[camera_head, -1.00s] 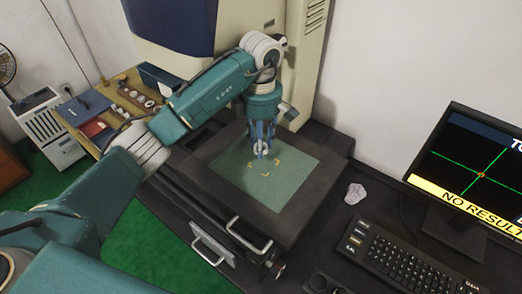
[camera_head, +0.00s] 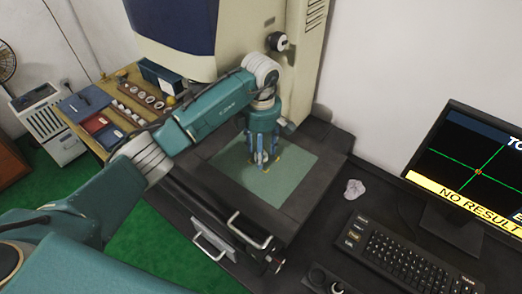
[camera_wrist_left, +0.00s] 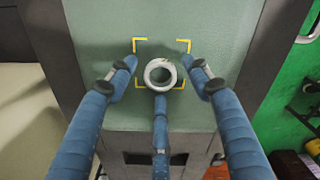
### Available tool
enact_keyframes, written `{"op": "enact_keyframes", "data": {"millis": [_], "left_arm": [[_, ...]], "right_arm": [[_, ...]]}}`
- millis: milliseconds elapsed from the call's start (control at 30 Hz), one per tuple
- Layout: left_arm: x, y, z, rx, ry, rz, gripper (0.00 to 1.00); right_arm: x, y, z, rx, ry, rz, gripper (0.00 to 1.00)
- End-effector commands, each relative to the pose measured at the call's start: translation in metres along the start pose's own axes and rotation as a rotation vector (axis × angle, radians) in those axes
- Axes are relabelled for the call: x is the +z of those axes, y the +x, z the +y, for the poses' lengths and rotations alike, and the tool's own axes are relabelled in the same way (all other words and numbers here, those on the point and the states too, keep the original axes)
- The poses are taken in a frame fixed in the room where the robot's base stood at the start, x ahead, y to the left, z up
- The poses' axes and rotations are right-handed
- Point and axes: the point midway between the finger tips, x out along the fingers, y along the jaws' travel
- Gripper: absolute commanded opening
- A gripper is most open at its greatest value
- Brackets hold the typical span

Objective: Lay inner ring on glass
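The inner ring (camera_wrist_left: 150,83) is a small pale metal ring with an open centre. In the left wrist view it appears flat on the green glass (camera_wrist_left: 215,35), inside the yellow corner marks, a little toward their lower side. The glass also shows in the head view (camera_head: 292,178). My left gripper (camera_head: 262,165) points down over the marks. In the wrist view, its blue fingers are spread around the ring, with visible gaps on the left and right. The third finger ends close below the ring; contact there is unclear. My right gripper is out of view.
A monitor (camera_head: 470,175) reading "NO RESULT" and a keyboard (camera_head: 400,253) stand to the right. A wooden bench (camera_head: 128,77) with trays and rings is at the back left. The machine body (camera_head: 290,70) rises behind the glass.

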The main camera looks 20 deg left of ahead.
Motion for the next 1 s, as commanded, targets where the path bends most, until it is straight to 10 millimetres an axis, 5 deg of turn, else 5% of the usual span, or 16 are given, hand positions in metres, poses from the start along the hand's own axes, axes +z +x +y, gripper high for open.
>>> {"op": "enact_keyframes", "data": {"millis": [367,800,1000], "left_arm": [[0.0,-0.015,0.002,0.005,0.0,-0.001,0.5],[-0.001,-0.105,0.001,0.005,-0.001,0.001,0.5],[0.0,-0.121,0.001,0.001,-0.001,0.001,0.5]], "right_arm": [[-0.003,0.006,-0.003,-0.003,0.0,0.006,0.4],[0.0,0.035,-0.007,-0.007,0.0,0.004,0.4],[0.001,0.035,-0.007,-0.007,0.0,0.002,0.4]]}}
